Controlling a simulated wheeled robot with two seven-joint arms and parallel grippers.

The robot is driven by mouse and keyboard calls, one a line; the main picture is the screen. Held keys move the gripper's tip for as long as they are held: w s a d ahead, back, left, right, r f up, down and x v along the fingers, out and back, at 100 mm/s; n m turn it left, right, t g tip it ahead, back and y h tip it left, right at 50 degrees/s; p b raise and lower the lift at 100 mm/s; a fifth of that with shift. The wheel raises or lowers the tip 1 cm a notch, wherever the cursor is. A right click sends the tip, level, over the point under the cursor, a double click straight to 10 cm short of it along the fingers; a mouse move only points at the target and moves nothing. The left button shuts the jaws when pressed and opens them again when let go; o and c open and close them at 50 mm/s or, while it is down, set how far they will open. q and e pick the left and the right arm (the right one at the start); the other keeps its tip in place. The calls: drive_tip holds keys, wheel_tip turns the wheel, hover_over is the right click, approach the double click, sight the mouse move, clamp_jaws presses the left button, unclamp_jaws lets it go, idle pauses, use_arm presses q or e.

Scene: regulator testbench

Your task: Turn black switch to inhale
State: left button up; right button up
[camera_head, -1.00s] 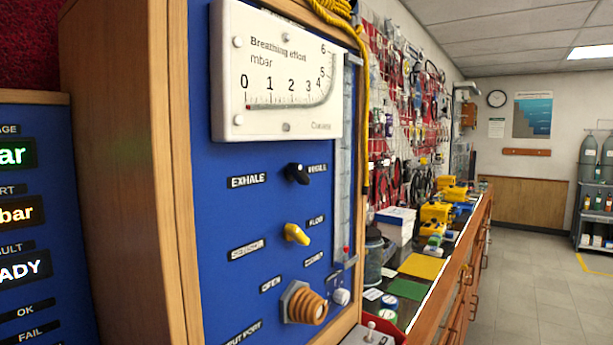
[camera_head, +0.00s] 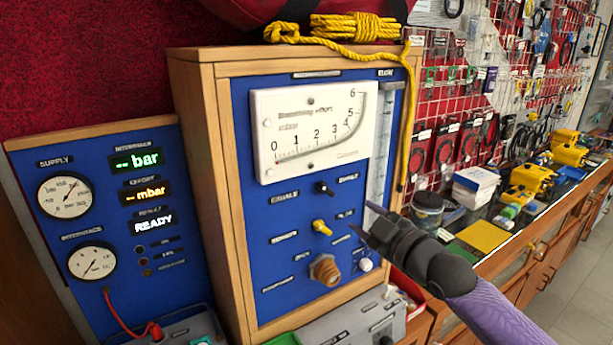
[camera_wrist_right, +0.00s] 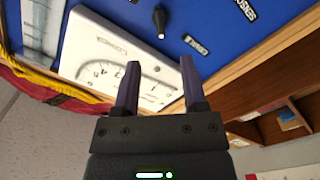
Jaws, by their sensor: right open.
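The small black switch (camera_head: 323,188) sits on the blue panel (camera_head: 245,225) below the white breathing effort gauge, between the EXHALE label at left and another label at right. I cannot tell which way it is set. My right gripper (camera_head: 370,228) is open and empty, to the right of and below the switch, apart from it. In the right wrist view the black switch (camera_wrist_right: 160,18) shows beyond the two open fingers (camera_wrist_right: 160,65), at the top of the picture. My left gripper is not in view.
A yellow knob (camera_head: 321,228) and a brass port (camera_head: 325,270) sit below the switch. The white gauge (camera_head: 310,135) stands out above it. Yellow rope (camera_head: 350,27) hangs over the cabinet's right side. A grey box (camera_head: 350,322) stands in front below.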

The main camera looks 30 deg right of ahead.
sight(329, 191)
drive_tip(key=w, duration=0.3)
drive_tip(key=w+a, duration=0.1)
drive_tip(key=w, duration=0.6)
drive_tip(key=shift+w+a+r, duration=0.15)
drive_tip(key=shift+w+r, duration=0.05)
drive_tip(key=shift+r, duration=0.1)
drive_tip(key=shift+c, duration=0.3)
clamp_jaws()
